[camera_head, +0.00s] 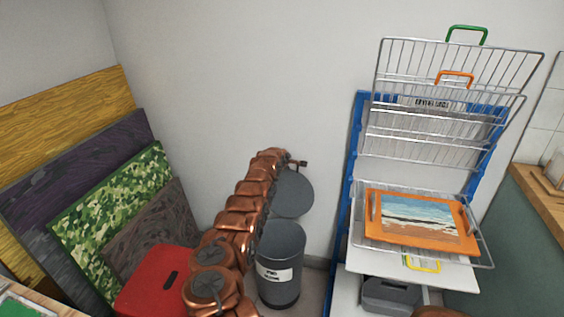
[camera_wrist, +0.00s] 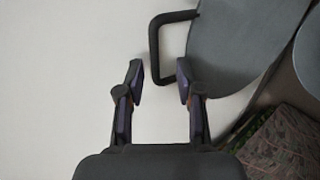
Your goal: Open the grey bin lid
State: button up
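The grey bin (camera_head: 280,265) stands on the floor against the wall, with a white label on its front. Its round grey lid (camera_head: 294,193) is raised up above the rim, close to the wall, partly hidden by my copper-coloured arm. In the wrist view the lid (camera_wrist: 232,40) fills the upper right, with its dark loop handle (camera_wrist: 155,50) sticking out to the left. My gripper (camera_wrist: 159,75) is open and empty. Its fingertips are just below the handle in that view; I see no grip on it. In the head view the fingers are too small to make out clearly.
A red box (camera_head: 155,278) and several leaning panels (camera_head: 110,205) are left of the bin. A blue-framed wire rack (camera_head: 355,180) stands to the right, holding an orange tray (camera_head: 375,222). A white surface (camera_head: 358,268) is below it. The wall behind is bare.

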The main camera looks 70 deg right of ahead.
jog(key=v, duration=0.9)
jog(key=shift+a, duration=0.2)
dwell(0.3)
dwell(0.3)
